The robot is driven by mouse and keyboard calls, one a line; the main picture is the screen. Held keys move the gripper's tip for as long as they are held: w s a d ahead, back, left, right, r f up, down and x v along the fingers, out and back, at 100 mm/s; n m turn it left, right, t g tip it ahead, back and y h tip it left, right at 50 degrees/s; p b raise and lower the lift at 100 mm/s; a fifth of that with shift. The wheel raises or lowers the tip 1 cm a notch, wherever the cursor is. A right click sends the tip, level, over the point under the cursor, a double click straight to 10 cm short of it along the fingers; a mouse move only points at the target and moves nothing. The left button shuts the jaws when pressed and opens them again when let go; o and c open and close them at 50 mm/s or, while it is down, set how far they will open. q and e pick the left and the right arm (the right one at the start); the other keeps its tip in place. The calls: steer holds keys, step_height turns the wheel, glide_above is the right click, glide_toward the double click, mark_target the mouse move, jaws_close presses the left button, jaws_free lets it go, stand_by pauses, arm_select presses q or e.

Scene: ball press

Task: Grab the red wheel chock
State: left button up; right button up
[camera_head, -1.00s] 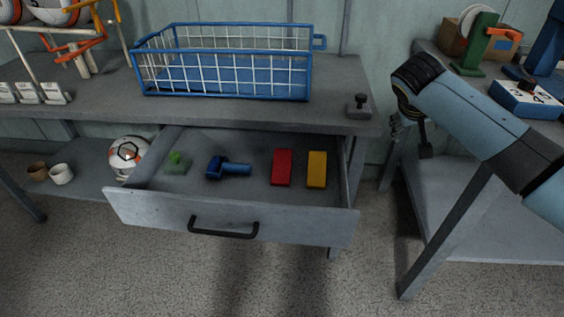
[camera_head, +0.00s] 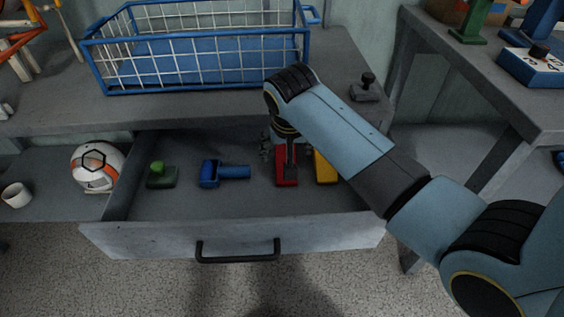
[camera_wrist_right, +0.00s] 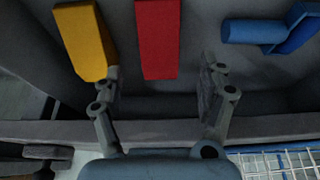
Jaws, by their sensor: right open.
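The red wheel chock (camera_head: 287,178) is a red block lying in the open drawer (camera_head: 200,237), partly covered by my right gripper in the head view. It also shows in the right wrist view (camera_wrist_right: 158,38), ahead of the fingers and roughly between their lines. My right gripper (camera_head: 282,158) is over the drawer above the red block; in the right wrist view its fingers (camera_wrist_right: 160,78) are spread with nothing between them. A yellow block (camera_head: 325,167) lies just right of the red one. My left gripper is not in view.
A blue tool (camera_head: 222,172) and a green item (camera_head: 161,177) lie left of the red block in the drawer. A blue wire basket (camera_head: 200,85) stands on the bench above.

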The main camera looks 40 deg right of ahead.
steer(key=shift+w+d+f, duration=0.1)
steer(key=shift+w+f, duration=0.1)
steer(key=shift+f, duration=0.25)
steer(key=shift+w+f, duration=0.15)
steer(key=shift+f, duration=0.1)
steer(key=b+x, duration=0.2)
steer(key=x, duration=0.2)
steer(key=shift+w+d+f, duration=0.2)
steer(key=shift+d+f, duration=0.05)
steer(key=c, duration=1.1)
steer(key=shift+c, duration=1.2)
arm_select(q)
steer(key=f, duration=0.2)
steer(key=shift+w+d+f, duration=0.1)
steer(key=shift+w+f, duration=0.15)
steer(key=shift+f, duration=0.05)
